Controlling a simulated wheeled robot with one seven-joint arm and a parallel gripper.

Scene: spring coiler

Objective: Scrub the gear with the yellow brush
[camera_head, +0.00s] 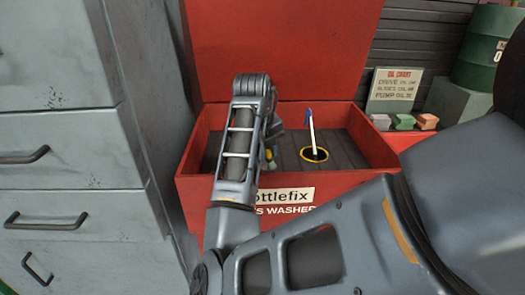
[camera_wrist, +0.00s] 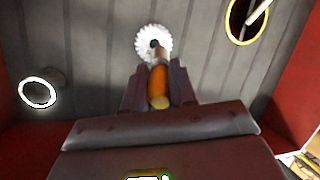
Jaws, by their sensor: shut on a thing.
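The gear (camera_wrist: 142,34), a pale toothed disc, lies over the grey slatted floor of the red washer in the wrist view. My gripper (camera_wrist: 158,92) is shut on the yellow brush (camera_wrist: 158,85), whose orange-yellow handle shows between the fingers. The brush's dark tip points at the gear and overlaps its middle in the picture. I cannot tell whether they touch. In the head view my gripper (camera_head: 270,150) is inside the washer, partly hidden by my arm, with a little yellow showing. The gear cannot be made out there.
The red washer (camera_head: 340,182) has raised walls and an open lid (camera_head: 280,50) behind. A yellow ring (camera_head: 302,158) with a white, blue-tipped rod (camera_head: 311,130) stands right of my gripper. A white ring (camera_wrist: 23,90) is at left. Coloured blocks (camera_head: 403,122) sit outside right.

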